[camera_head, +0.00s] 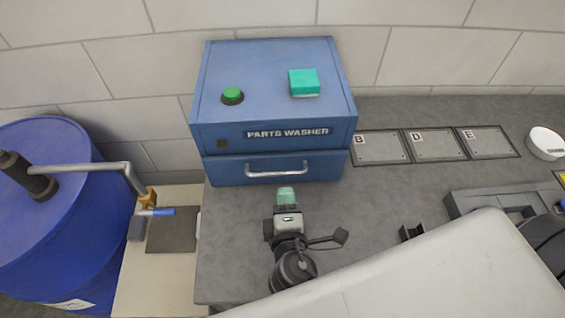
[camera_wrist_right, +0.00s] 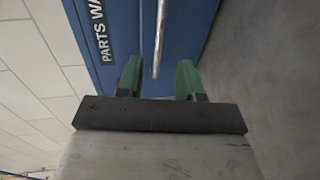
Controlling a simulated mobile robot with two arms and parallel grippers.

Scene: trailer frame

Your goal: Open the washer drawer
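The blue parts washer (camera_head: 225,110) stands on the grey bench with a "PARTS WASHER" label on its front. Its blue drawer (camera_head: 228,170) is below the label and looks shut. A silver bar handle (camera_head: 276,170) runs across the drawer front, and it also shows in the right wrist view (camera_wrist_right: 160,40). My right gripper (camera_head: 286,192) is just in front of the handle, a little right of its middle. In the right wrist view its green fingers (camera_wrist_right: 159,68) are apart, with the handle lined up between them. Contact cannot be told. My left gripper is out of view.
A green button (camera_head: 232,95) and a teal block (camera_head: 304,82) are on the washer's top. Flat plates marked B, D and E (camera_head: 435,146) lie to its right. A blue drum (camera_head: 65,215) with a pipe and tap stands left. Grey bench (camera_head: 235,235) in front is partly clear.

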